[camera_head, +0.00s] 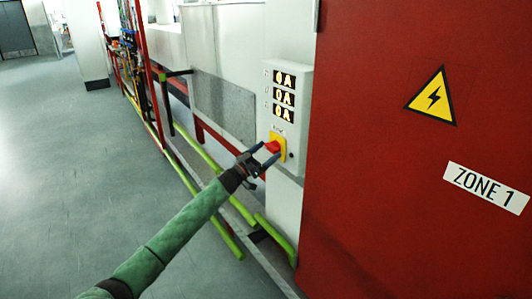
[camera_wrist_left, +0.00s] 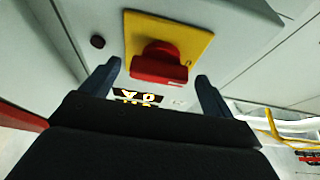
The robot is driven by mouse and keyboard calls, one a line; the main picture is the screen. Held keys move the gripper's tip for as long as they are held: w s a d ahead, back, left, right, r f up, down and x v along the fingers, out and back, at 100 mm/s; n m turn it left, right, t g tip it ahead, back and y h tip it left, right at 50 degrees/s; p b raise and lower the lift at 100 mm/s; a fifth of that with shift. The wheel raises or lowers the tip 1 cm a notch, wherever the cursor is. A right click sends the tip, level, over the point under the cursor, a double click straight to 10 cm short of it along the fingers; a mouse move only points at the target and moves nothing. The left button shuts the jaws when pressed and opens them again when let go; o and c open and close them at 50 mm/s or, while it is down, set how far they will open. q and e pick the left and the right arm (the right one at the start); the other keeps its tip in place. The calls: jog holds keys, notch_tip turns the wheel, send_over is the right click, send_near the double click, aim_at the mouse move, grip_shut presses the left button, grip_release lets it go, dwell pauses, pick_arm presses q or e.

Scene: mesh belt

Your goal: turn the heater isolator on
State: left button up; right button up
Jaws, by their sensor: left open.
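The heater isolator is a red rotary handle (camera_head: 272,147) on a yellow plate (camera_head: 279,141), low on a grey control box (camera_head: 291,110). In the left wrist view the red handle (camera_wrist_left: 158,64) sits on the yellow plate (camera_wrist_left: 190,42), between and beyond my fingertips. My left gripper (camera_head: 262,154) is open in front of the handle, with its fingers on either side. It also shows in the left wrist view (camera_wrist_left: 157,78), with nothing between the fingers that I can see touching. Whether a finger touches the handle I cannot tell. My right gripper is not in view.
Lit displays (camera_head: 284,96) marked A sit above the handle. A large red panel (camera_head: 400,170) with a yellow warning sign (camera_head: 434,97) and a ZONE 1 label (camera_head: 486,187) stands at the right. Green pipes (camera_head: 205,155) run low along the machine. Open floor (camera_head: 70,160) lies at the left.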

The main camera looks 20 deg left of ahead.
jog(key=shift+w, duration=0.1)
pick_arm(q)
jog(key=shift+c, duration=0.7)
jog(key=c, duration=0.8)
jog(key=shift+c, duration=0.2)
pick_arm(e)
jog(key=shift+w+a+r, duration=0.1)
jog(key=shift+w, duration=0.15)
